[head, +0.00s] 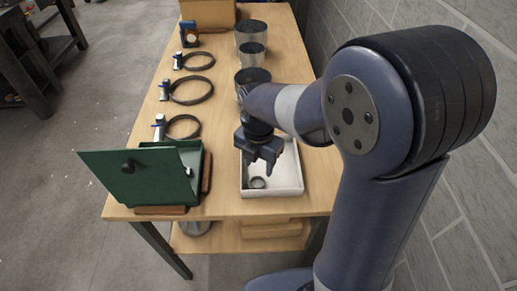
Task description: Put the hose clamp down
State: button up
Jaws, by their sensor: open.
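My gripper (262,163) is open with its fingers pointing down over the white tray (295,186) near the front of the table. A small dark ring (258,183), which looks like a hose clamp, lies on the tray floor just below and in front of the fingertips. It appears apart from the fingers. Larger ring clamps with pale screw housings lie in a column on the left side of the table: one far back (207,67), one in the middle (208,97) and one nearest (195,134), partly by the green case. Nothing shows between the fingers.
A green case (135,178) with its lid raised stands at the table's front left. Metal cylinders (252,34) stand behind the tray. A blue tool (188,36) and a cardboard box (208,14) are at the back. A block wall (350,35) borders the right side.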

aim_at(259, 180)
notch_tip(259, 180, up, 6)
jog(key=shift+o, duration=0.5)
